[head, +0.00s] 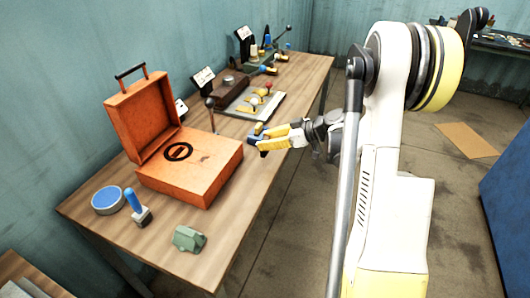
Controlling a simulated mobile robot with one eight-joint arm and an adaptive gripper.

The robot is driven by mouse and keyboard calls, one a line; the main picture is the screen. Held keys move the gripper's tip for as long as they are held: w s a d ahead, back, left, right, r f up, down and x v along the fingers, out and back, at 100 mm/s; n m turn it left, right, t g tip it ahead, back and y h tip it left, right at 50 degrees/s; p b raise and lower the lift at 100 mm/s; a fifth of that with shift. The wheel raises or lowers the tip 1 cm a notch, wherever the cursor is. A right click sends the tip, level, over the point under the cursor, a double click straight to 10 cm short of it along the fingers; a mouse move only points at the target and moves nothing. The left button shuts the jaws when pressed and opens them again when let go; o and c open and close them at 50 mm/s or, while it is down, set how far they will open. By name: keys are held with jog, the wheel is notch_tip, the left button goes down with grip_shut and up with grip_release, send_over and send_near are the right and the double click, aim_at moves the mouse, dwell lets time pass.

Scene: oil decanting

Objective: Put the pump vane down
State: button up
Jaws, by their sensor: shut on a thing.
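My gripper (258,140), with yellow and black fingers, reaches in from the right over the long edge of the wooden table, just right of the orange case. It is shut on a small bluish piece, the pump vane (253,138), which shows at the fingertips. The fingers cover much of the vane, and its full shape is too small to make out. I cannot tell whether it touches the tabletop (230,224).
The open orange case (190,182) stands left of my gripper. Behind are a grey tray (237,108) with knobbed parts and several small devices. A blue-topped round tin (108,199), a blue-handled stamp (137,207) and a green block (189,239) stand in front. Bare wood lies around the green block.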

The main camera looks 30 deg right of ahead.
jog(key=shift+f+b, duration=0.95)
jog(key=shift+f, duration=1.05)
jog(key=shift+f, duration=0.15)
jog(key=o, duration=1.1)
jog(key=shift+o, duration=0.2)
